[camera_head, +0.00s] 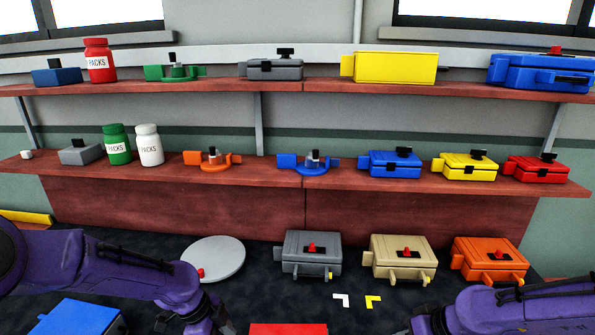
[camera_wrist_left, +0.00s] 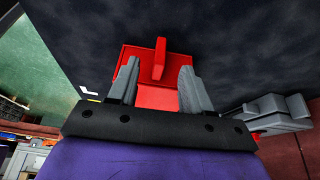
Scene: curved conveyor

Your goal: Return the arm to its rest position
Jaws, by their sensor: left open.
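My left arm (camera_head: 140,268) comes in from the left in the head view and bends down past the bottom edge, so its fingertips are cut off. In the left wrist view my left gripper (camera_wrist_left: 159,64) has its two grey fingers apart, with no object held between them. A red box (camera_wrist_left: 155,95) with a raised red handle shows beyond the fingers. Part of a red box (camera_head: 288,329) also shows at the bottom edge of the head view. My right arm (camera_head: 525,305) comes in from the right, and its jaws lie below the frame.
A dark table carries a round white plate (camera_head: 214,258), a grey box (camera_head: 309,255), a tan box (camera_head: 400,258), an orange box (camera_head: 488,260) and a blue box (camera_head: 80,317). Two red-brown shelves (camera_head: 235,183) hold jars, boxes and clamp-like parts. White and yellow corner pieces lie in front of the boxes.

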